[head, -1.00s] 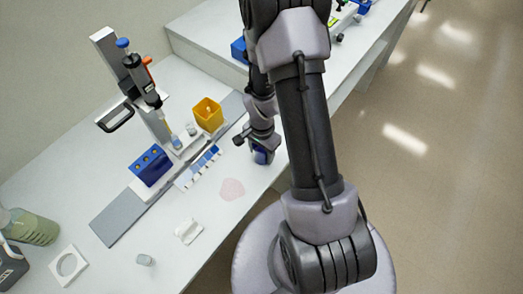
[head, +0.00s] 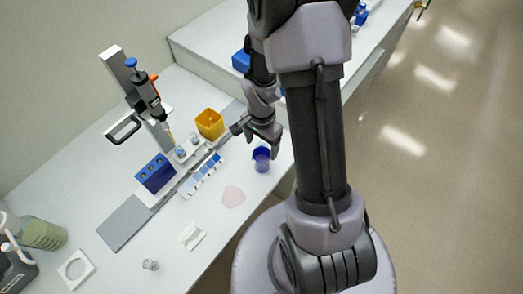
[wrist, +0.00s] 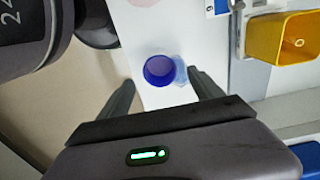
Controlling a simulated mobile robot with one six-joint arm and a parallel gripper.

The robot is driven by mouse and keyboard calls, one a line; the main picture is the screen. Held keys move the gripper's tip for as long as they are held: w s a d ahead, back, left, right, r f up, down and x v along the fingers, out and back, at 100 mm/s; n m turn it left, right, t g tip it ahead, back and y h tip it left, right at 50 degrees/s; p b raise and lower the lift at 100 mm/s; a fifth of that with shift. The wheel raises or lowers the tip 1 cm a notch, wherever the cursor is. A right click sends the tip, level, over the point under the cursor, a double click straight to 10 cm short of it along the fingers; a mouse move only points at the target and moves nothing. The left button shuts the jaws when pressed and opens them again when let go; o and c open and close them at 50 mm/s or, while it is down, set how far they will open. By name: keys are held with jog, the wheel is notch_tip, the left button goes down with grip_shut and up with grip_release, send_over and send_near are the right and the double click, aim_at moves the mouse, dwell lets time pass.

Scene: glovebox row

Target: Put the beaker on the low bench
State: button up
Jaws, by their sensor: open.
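The beaker (head: 261,154) is small and clear with deep blue in it. It stands upright on the low bench (head: 216,262), near the bench's right edge. My gripper (head: 263,138) is just above the beaker, open and empty. In the wrist view the beaker (wrist: 159,70) shows from above, between and beyond the two open fingers of my gripper (wrist: 162,92), apart from both.
A yellow box (head: 210,125), a pipette on a stand (head: 146,95) and a blue rack (head: 156,175) stand left of the beaker. A pink patch (head: 233,196) lies in front. A higher bench (head: 205,50) adjoins at the back.

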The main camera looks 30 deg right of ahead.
jog(key=a+r+n+t, duration=0.1)
jog(key=a+r+n, duration=0.15)
jog(key=r, duration=0.65)
jog(key=a+r+n+t, duration=0.2)
jog(key=a+r, duration=0.2)
jog(key=r, duration=0.6)
jog(key=s+a+r+n+t+y, duration=0.2)
jog(key=s+a+r+n, duration=0.3)
jog(key=s+a+r, duration=0.3)
jog(key=s+r, duration=0.2)
jog(key=s, duration=0.1)
jog(key=shift+r+t, duration=0.3)
jog(key=shift+t, duration=0.1)
